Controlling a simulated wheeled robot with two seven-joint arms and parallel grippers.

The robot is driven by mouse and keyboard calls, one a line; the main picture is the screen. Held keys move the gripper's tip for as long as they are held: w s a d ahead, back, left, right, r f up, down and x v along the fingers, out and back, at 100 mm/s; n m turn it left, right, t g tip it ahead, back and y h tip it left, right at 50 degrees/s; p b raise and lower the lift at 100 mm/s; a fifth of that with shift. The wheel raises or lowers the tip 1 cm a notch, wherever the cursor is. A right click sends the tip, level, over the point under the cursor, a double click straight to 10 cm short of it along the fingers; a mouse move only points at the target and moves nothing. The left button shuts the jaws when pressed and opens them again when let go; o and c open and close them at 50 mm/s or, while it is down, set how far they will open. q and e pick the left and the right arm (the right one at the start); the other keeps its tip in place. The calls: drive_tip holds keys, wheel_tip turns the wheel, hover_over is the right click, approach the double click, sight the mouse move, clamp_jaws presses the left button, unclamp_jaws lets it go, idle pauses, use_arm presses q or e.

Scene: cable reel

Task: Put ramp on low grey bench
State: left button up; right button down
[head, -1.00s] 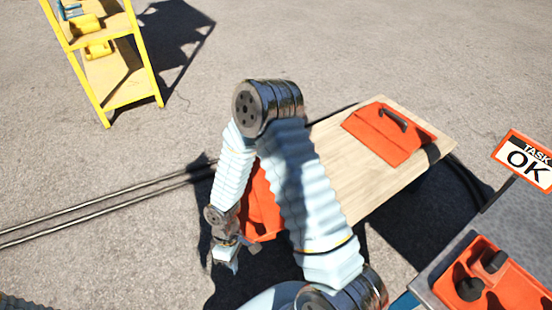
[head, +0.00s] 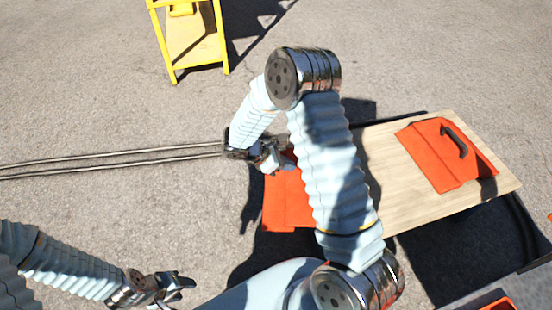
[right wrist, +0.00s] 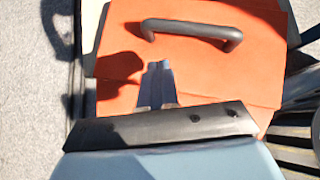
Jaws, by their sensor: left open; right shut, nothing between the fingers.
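Two orange ramps lie on the pale wooden top (head: 395,185). The right ramp (head: 425,150) has a dark handle and lies clear of my arm. The left ramp (head: 288,205) is partly hidden by my right arm. My right gripper (head: 272,157) is shut and empty at its far left corner. In the right wrist view the shut fingers (right wrist: 157,70) are over an orange ramp (right wrist: 200,75), below its dark handle (right wrist: 190,30). I cannot tell whether they touch it. My left gripper (head: 178,287) is open and empty over the ground at lower left.
A grey surface (head: 475,292) with an orange item on it is cut off at the lower right; I cannot tell if it is the low grey bench. A yellow shelf stand (head: 195,45) stands at the back. Two dark rails or cables (head: 110,162) run left. Open pavement lies left.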

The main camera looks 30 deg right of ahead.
sight(300, 174)
drive_tip(key=d, duration=0.2)
drive_tip(key=s+d, duration=0.1)
drive_tip(key=d, duration=0.1)
drive_tip(key=shift+d+f+p, duration=0.1)
drive_tip(key=shift+f+p, duration=0.15)
drive_tip(key=shift+p, duration=0.1)
use_arm(q)
drive_tip(key=shift+r, duration=0.35)
use_arm(e)
drive_tip(key=shift+d, duration=0.1)
use_arm(q)
drive_tip(key=f+b, duration=0.3)
drive_tip(key=shift+w+a+f, duration=0.15)
drive_tip(key=shift+a, duration=0.2)
use_arm(e)
drive_tip(key=s+d, duration=0.2)
drive_tip(key=d, duration=0.8)
drive_tip(key=s+d, duration=0.3)
drive_tip(key=d, duration=0.6)
drive_tip(key=shift+d, duration=0.35)
drive_tip(key=shift+s, duration=0.1)
drive_tip(key=shift+a, duration=0.1)
